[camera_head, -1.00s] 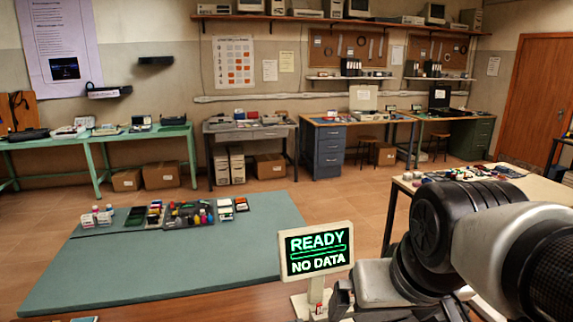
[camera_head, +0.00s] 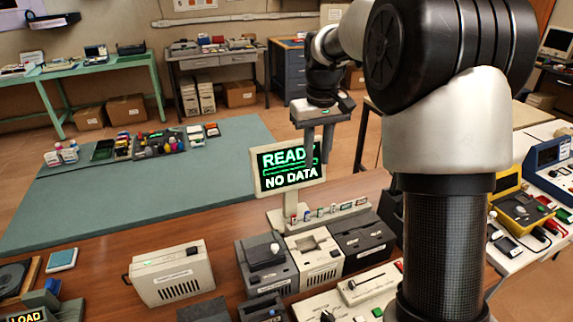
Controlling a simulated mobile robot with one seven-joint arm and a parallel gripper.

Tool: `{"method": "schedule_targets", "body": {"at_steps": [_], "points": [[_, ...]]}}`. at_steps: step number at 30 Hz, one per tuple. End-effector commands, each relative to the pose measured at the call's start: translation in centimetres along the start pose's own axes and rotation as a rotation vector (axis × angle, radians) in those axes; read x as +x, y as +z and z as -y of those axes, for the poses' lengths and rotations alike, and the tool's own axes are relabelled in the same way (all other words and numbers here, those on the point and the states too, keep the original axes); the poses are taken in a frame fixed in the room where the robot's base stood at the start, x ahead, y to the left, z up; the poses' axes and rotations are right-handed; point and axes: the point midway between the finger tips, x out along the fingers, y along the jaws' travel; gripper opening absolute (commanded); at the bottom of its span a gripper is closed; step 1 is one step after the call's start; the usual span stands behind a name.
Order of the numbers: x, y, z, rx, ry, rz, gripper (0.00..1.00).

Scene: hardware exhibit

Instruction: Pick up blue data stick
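A row of small, pale data sticks with coloured ends stands in a light rack (camera_head: 345,214) below the sign. One stick near the middle of the row looks blue (camera_head: 320,212), but it is too small to be sure of its colour. My gripper (camera_head: 319,160) hangs above and behind the row as seen here, in front of the sign's right part. Its two fingers point down and look apart, with nothing visible between them.
The "NO DATA" sign (camera_head: 288,165) stands close to my gripper. Grey and cream device boxes (camera_head: 314,258) stand in front of the rack. A cream box (camera_head: 171,275) is at left, and a cluttered white table (camera_head: 540,205) at right. The green mat (camera_head: 90,205) has free room.

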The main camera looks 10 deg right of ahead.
Motion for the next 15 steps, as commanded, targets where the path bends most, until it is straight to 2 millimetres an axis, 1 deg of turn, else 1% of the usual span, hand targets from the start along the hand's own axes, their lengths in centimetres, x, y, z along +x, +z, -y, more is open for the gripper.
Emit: {"method": "schedule_targets", "body": {"at_steps": [1, 3, 4, 6, 9, 13, 15], "points": [[2.3, -1.2, -0.3, -0.009, -0.009, 0.026, 0.24], [4.4, -2.5, -0.7, -0.022, -0.018, 0.049, 0.24], [5.1, -2.9, -0.8, -0.026, -0.021, 0.057, 0.24], [6.4, -3.5, -0.9, -0.033, -0.027, 0.071, 0.24], [7.5, -4.0, -1.1, -0.038, -0.031, 0.081, 0.24], [9.2, -3.9, -1.1, -0.04, -0.032, 0.086, 0.24], [10.5, -3.8, -1.0, -0.04, -0.032, 0.087, 0.24]]}}
